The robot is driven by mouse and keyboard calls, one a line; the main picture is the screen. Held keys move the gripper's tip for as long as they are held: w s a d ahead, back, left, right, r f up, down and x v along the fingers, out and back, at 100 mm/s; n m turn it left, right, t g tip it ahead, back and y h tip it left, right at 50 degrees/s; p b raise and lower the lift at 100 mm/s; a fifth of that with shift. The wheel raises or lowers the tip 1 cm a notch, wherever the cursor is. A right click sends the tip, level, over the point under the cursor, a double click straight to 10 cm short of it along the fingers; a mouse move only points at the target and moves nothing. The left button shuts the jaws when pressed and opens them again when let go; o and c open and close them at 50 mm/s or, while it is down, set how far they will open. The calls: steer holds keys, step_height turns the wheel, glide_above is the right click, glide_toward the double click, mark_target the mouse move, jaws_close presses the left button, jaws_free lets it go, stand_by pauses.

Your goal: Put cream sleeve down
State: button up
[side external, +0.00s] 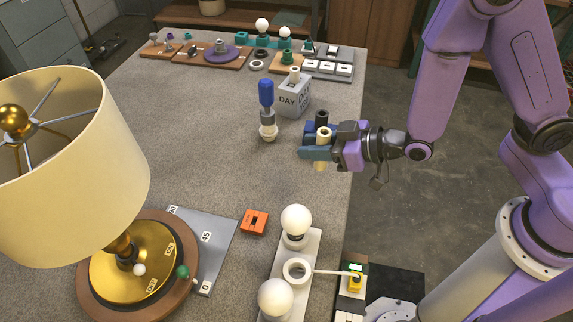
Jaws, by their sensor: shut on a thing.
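My gripper (316,143) reaches in from the right, over the right part of the table. Its blue and teal fingers are shut on a cream sleeve (323,133). The sleeve is about upright; its open top shows above the fingers and its lower end shows below them. The fingers hide its middle. I cannot tell whether its lower end touches the table. A black ring-shaped part (322,118) shows just behind the fingers; what it rests on is hidden.
A grey day block (293,98) with a small cream part on top stands behind my gripper. A blue-handled bulb piece (267,108) stands to the left. A white bulb holder (304,250), an orange block (254,222) and a large lamp (75,170) are nearer. The table's middle is clear.

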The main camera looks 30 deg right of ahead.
steer(key=w+a+f, duration=0.1)
steer(key=f, duration=0.1)
steer(key=w+a+f, duration=0.1)
steer(key=w+f, duration=0.1)
steer(key=w+a+f, duration=0.1)
steer(key=w+f, duration=0.1)
steer(key=shift+w+a+f, duration=0.1)
steer(key=shift+w+f, duration=0.05)
steer(key=shift+f, duration=1.7)
steer(key=shift+f, duration=0.15)
steer(key=o, duration=1)
